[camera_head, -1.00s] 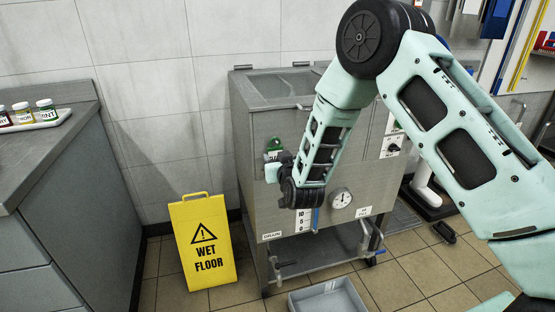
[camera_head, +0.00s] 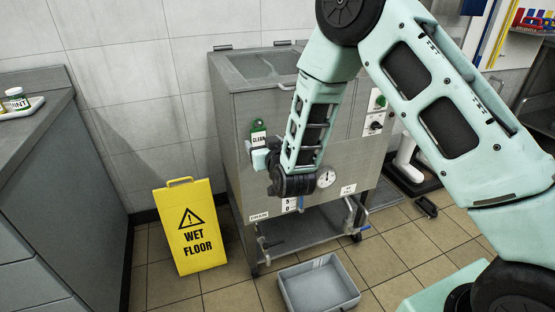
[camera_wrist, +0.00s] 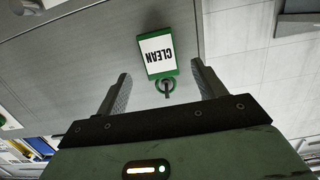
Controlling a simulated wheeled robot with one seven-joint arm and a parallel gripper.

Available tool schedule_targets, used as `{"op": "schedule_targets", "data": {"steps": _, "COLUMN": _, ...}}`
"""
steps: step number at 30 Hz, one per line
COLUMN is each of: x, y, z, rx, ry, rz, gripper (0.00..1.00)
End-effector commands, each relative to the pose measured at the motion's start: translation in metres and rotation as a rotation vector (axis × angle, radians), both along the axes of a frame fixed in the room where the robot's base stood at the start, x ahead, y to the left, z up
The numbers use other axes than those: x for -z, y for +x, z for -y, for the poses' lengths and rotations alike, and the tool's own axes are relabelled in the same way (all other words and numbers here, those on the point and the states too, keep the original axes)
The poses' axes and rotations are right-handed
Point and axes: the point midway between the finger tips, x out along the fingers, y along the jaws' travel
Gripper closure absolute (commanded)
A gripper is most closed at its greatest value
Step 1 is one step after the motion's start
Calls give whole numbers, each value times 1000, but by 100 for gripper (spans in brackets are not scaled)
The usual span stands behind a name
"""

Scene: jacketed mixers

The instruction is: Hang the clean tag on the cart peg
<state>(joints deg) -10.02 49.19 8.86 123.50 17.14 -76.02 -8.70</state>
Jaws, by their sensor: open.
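The clean tag (camera_head: 259,139) is a green tag with a white label reading CLEAN. It hangs at the left of the steel mixer's front face (camera_head: 235,170). In the wrist view the tag (camera_wrist: 158,52) appears upside down, and its green ring (camera_wrist: 166,87) is around or against a small dark peg (camera_wrist: 167,89); I cannot tell exactly how it sits. My gripper (camera_wrist: 160,72) is open, with one finger on each side of the ring and visible gaps to both. In the head view my gripper (camera_head: 258,159) is just below the tag, partly hidden by my wrist.
A yellow wet-floor sign (camera_head: 192,228) stands left of the mixer. A grey bin (camera_head: 325,287) lies on the floor in front. A counter (camera_head: 45,160) with a tray of jars is at the left. A gauge (camera_head: 326,177) and drain valves are on the mixer.

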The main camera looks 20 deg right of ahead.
Motion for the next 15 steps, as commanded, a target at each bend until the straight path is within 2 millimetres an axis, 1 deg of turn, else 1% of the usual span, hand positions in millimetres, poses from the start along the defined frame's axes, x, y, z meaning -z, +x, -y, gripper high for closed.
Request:
{"op": "schedule_targets", "data": {"steps": 1, "x": -1, "y": -13, "z": -1, "rx": -2, "ry": -1, "rz": -3, "gripper": 30}}
{"op": "schedule_targets", "data": {"steps": 9, "x": -11, "y": -76, "z": -1, "rx": -3, "ry": -3, "rz": -3, "gripper": 30}}
{"op": "schedule_targets", "data": {"steps": 12, "x": -14, "y": -98, "z": -1, "rx": -4, "ry": 0, "rz": -3, "gripper": 30}}
{"op": "schedule_targets", "data": {"steps": 15, "x": -17, "y": -114, "z": 0, "rx": -2, "ry": -2, "rz": -3, "gripper": 30}}
